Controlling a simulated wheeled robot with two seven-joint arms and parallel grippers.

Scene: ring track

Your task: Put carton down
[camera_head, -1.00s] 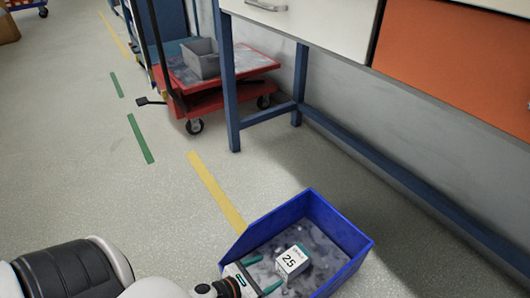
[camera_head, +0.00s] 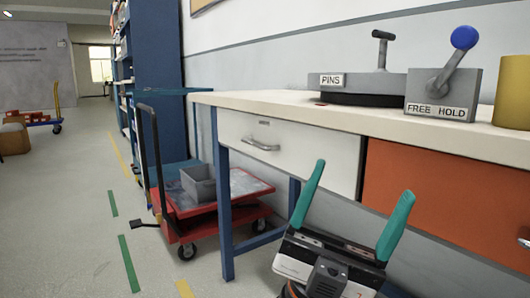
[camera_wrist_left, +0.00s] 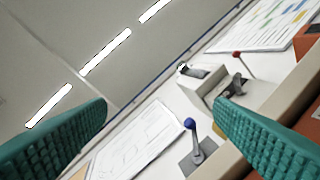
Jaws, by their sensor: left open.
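The carton is in neither view now. My left gripper (camera_head: 364,180) stands in front of the workbench (camera_head: 290,103), its two teal fingers pointing up and spread wide. Nothing is between the fingers. In the left wrist view the same open fingers of my left gripper (camera_wrist_left: 160,120) frame the wall and bench devices with no object held. My right gripper is in neither view.
The bench carries a PINS device (camera_head: 365,86) and a FREE HOLD box (camera_head: 443,94) with a blue-knobbed lever. A yellow cylinder (camera_head: 513,92) stands at right. A red cart (camera_head: 210,215) with a grey bin (camera_head: 198,183) is at left. The left floor is mostly clear.

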